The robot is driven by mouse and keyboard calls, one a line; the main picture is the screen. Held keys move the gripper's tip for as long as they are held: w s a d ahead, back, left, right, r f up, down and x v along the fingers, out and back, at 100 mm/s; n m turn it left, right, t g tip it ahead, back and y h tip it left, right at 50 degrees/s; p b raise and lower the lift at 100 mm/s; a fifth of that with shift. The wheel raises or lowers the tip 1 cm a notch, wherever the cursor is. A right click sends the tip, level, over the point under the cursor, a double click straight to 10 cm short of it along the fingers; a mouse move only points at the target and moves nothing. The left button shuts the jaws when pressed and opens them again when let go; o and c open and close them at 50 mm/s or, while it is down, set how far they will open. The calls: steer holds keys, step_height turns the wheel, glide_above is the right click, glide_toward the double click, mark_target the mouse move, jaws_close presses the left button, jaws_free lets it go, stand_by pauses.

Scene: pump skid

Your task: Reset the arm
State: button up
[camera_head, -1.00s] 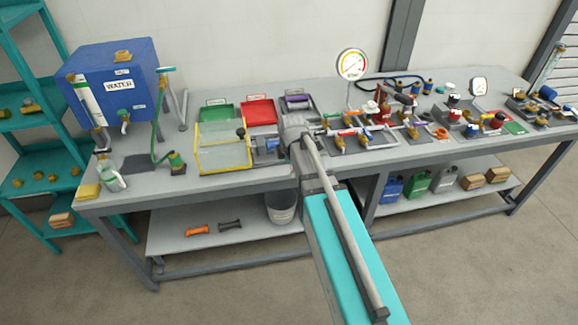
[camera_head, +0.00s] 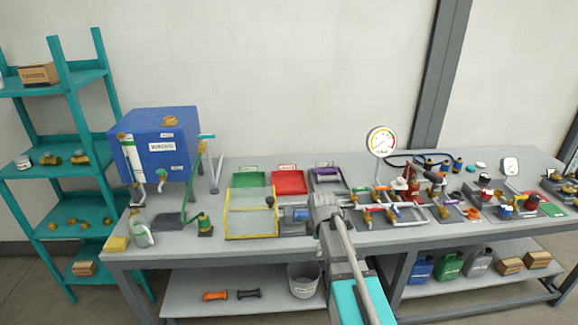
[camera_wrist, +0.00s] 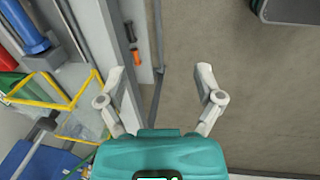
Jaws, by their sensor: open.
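My gripper (camera_wrist: 160,80) is open in the wrist view. Its two fingers stand wide apart with nothing between them. Below them show the bench edge, part of the lower shelf and the floor. In the head view my teal and grey arm (camera_head: 347,268) reaches from the bottom edge up to the bench front, right of the yellow-framed clear box (camera_head: 250,222). My fingers cannot be made out there.
The grey bench (camera_head: 180,256) holds a blue water tank (camera_head: 160,150), green (camera_head: 246,179), red (camera_head: 289,182) and purple (camera_head: 327,178) trays, a dial gauge (camera_head: 381,141) and several valves. A bucket (camera_head: 303,281) stands on the lower shelf. A teal rack (camera_head: 70,75) stands left.

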steer(key=shift+s, duration=0.1)
steer(key=s+d+m+g, duration=0.1)
steer(key=s+m, duration=1.4)
steer(key=m, duration=0.3)
steer(key=shift+d+f+g, duration=0.15)
steer(key=shift+d+g, duration=0.05)
steer(key=shift+g, duration=0.2)
stand_by(1.1)
